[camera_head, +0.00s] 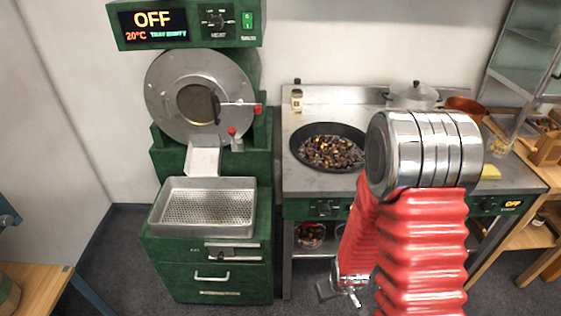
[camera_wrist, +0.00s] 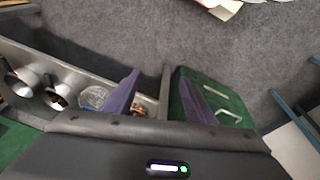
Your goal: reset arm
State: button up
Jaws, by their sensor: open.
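My gripper (camera_wrist: 160,98) shows in the wrist view as two purple fingers standing well apart. It is open, and I see nothing held between them. Beyond the fingers are the grey floor, part of a metal stand and a green cabinet front. In the head view my red arm with its chrome joint fills the right centre. It is folded, with its far end low in front of the stove stand. The fingers cannot be made out clearly there.
A green roaster (camera_head: 213,210) with a perforated metal tray (camera_head: 163,226) stands left. A pan (camera_head: 295,150) of chestnuts sits on the steel stove (camera_head: 300,186), with a bowl (camera_head: 310,235) on the shelf below. A wooden table (camera_head: 35,285) is at lower left. Grey floor lies between.

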jog(key=s+r+m+t, duration=0.1)
jog(key=s+r, duration=0.2)
jog(key=r, duration=1)
jog(key=s+r+m+t, duration=0.1)
jog(key=s+r, duration=0.3)
jog(key=r, duration=0.9)
jog(key=s+r+m, duration=0.1)
jog(key=s+r, duration=0.3)
jog(key=r, duration=0.9)
jog(key=shift+s+r+t, duration=0.2)
jog(key=shift+r+t, duration=0.15)
jog(key=shift+t, duration=0.05)
jog(key=shift+a, duration=0.1)
